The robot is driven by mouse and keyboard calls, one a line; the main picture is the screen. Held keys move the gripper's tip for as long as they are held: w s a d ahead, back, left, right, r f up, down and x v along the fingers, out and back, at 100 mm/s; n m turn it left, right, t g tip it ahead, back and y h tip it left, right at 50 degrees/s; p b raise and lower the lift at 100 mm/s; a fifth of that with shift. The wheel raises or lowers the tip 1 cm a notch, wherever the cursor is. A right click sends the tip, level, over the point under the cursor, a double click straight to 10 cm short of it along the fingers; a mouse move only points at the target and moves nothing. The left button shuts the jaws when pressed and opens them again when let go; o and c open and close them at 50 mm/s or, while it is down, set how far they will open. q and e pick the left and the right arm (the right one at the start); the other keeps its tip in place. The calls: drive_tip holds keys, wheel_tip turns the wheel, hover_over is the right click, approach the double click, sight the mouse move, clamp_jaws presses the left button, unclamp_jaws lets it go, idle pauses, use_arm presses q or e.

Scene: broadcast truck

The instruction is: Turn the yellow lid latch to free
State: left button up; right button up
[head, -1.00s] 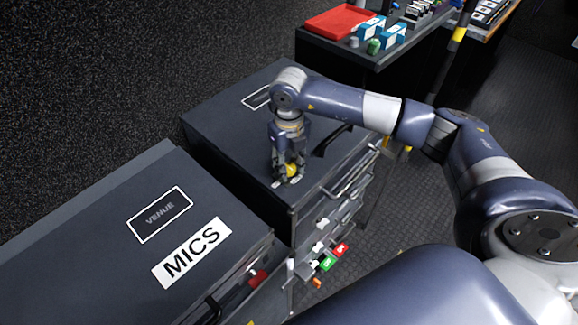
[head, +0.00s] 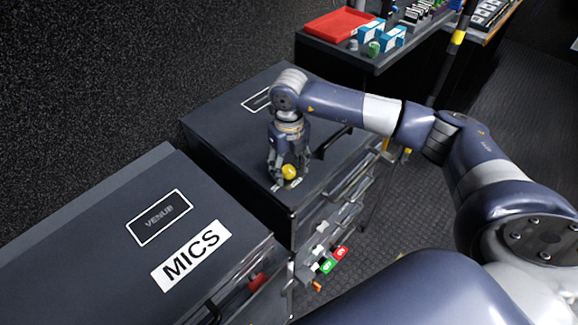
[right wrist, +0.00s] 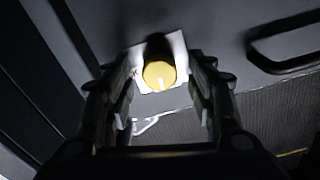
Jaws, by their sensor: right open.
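The yellow lid latch (head: 289,172) is a round knob on a pale plate on the lid of the dark case (head: 225,115). In the right wrist view the latch (right wrist: 159,75) has a short white mark at its lower edge, and its white plate (right wrist: 172,45) shows around it. My right gripper (head: 286,184) points down at the latch and is open, with a finger on either side. In the right wrist view gaps show between the knob and both fingers. My left gripper is out of view.
A black handle (head: 333,142) is on the case lid beside the gripper. A second case with a MICS label (head: 191,254) stands at the left. A red tray (head: 340,23) and blue boxes (head: 393,38) are on the table behind. Red and green tags (head: 327,266) are at the case front.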

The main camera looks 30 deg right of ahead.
sight(289, 171)
wheel_tip(289, 171, up, 12)
idle(0.4)
drive_tip(key=shift+s+f, duration=0.1)
drive_tip(key=shift+f, duration=0.05)
idle(0.3)
